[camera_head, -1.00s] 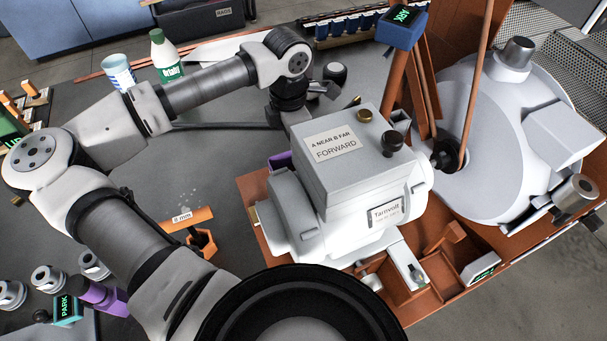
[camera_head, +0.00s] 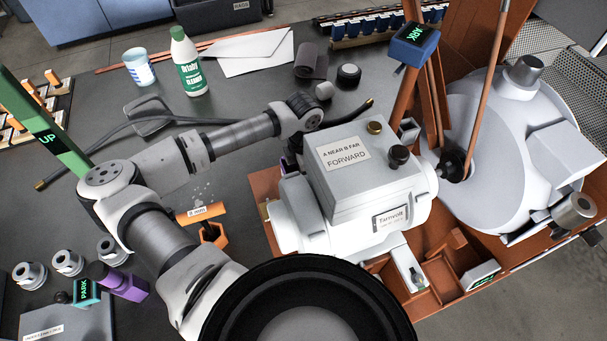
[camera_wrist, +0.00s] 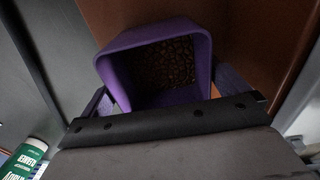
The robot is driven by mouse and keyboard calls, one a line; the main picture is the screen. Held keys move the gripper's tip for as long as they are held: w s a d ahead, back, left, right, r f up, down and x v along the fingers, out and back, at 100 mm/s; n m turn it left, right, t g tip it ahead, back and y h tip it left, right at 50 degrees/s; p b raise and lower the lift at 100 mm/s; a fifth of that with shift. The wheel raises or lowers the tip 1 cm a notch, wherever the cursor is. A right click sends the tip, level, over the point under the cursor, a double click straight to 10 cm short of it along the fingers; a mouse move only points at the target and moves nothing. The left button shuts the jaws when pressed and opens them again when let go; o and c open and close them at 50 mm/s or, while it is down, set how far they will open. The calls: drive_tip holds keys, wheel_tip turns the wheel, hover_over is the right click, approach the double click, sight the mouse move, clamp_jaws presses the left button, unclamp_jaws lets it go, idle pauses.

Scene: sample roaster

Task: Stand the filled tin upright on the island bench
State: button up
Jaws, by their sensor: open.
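The purple tin (camera_wrist: 155,68) shows in the wrist view with its square mouth facing the camera and brown beans (camera_wrist: 165,62) inside. My gripper (camera_wrist: 168,98) is open, with one finger on either side of the tin's near part; I cannot tell whether they touch it. The tin is by a copper-brown surface (camera_wrist: 255,45); what bears it is hidden. In the head view my gripper and most of the tin are hidden behind the grey-white machine housing (camera_head: 360,185). The dark grey bench top (camera_head: 245,95) lies behind and left of it.
A green UP post (camera_head: 45,125) is at left, a purple block (camera_head: 125,283) at lower left. The roaster drum (camera_head: 520,150) fills the right.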

drive_tip(key=shift+f, duration=0.85)
drive_tip(key=shift+c, duration=0.4)
drive_tip(key=c, duration=0.8)
drive_tip(key=shift+r, duration=0.1)
wheel_tip(320, 180, up, 20)
drive_tip(key=b, duration=0.3)
drive_tip(key=shift+b, duration=0.35)
